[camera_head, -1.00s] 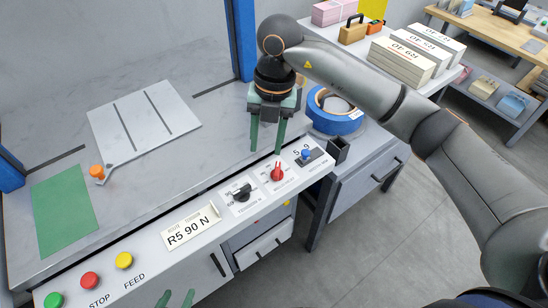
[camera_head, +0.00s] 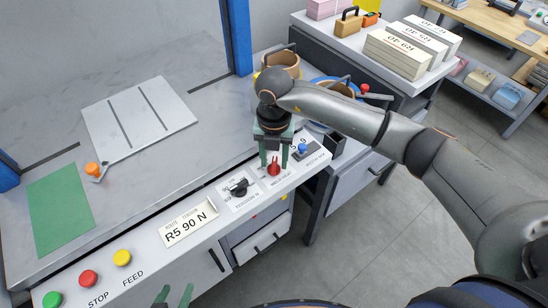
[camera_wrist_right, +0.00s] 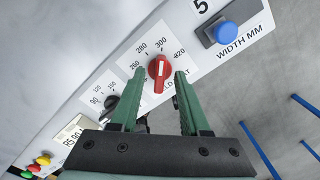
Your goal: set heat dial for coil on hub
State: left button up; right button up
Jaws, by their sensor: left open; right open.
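The red heat dial (camera_head: 273,169) is on the sloped front panel, between the black dial and the blue knob. In the right wrist view the dial (camera_wrist_right: 159,68) shows a white pointer line aimed up between 280 and 300. My right gripper (camera_head: 275,166) is open, its green fingers on either side of the dial. My left gripper (camera_head: 174,296) is open and empty at the bottom edge. A tan coil (camera_head: 284,62) stands behind my right arm, partly hidden; its hub is not clear.
Beside the dial are a black tension dial (camera_head: 239,188) and a blue width knob (camera_head: 302,148). A card (camera_head: 188,229) reads R5 90 N. Yellow (camera_head: 122,257), red (camera_head: 89,278) and green (camera_head: 53,299) buttons line the panel's left. A second coil (camera_head: 339,88) stands at the right.

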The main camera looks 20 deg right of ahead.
jog(key=shift+f, duration=0.1)
grip_shut()
dwell(0.3)
